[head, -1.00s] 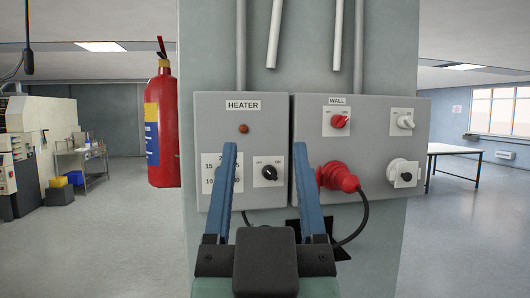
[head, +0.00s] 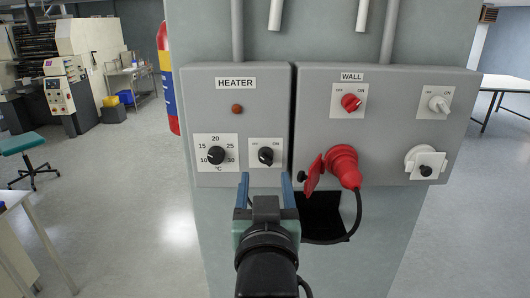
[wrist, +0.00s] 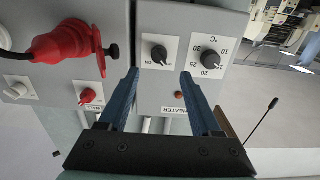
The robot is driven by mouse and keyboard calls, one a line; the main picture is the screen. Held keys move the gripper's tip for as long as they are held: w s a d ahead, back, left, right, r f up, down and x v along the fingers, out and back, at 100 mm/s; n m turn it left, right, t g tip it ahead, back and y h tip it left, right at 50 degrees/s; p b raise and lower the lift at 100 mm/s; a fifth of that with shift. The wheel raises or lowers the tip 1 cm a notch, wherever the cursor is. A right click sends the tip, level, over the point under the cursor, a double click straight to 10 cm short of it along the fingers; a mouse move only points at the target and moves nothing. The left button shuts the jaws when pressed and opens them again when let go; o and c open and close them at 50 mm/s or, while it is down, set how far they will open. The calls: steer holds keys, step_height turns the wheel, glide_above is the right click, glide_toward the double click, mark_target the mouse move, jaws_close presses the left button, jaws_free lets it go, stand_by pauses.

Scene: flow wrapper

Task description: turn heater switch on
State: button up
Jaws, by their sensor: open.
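The grey heater box (head: 205,100), labelled HEATER, is mounted on the column. Its switch (head: 265,155) is a small black knob on a white plate marked OFF and ON; I cannot tell surely which way it points. In the wrist view the switch (wrist: 159,54) lies ahead of the fingertips, roughly centred between them. My gripper (head: 265,182) is open and empty, with its two blue fingers just below the switch in the head view. In the wrist view my gripper (wrist: 159,75) shows no contact with the knob. A dull reddish lamp (head: 237,109) sits above.
The temperature dial (head: 216,155) is just left of the switch. The wall box (head: 390,130) to the right carries a red knob (head: 350,102), a white knob and a red plug (head: 343,165) with a hanging cable.

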mark_target(265, 160)
steer(key=w+p, duration=0.2)
steer(key=w, duration=0.5)
steer(key=shift+w, duration=0.25)
steer(key=shift+c, duration=0.2)
jaws_close()
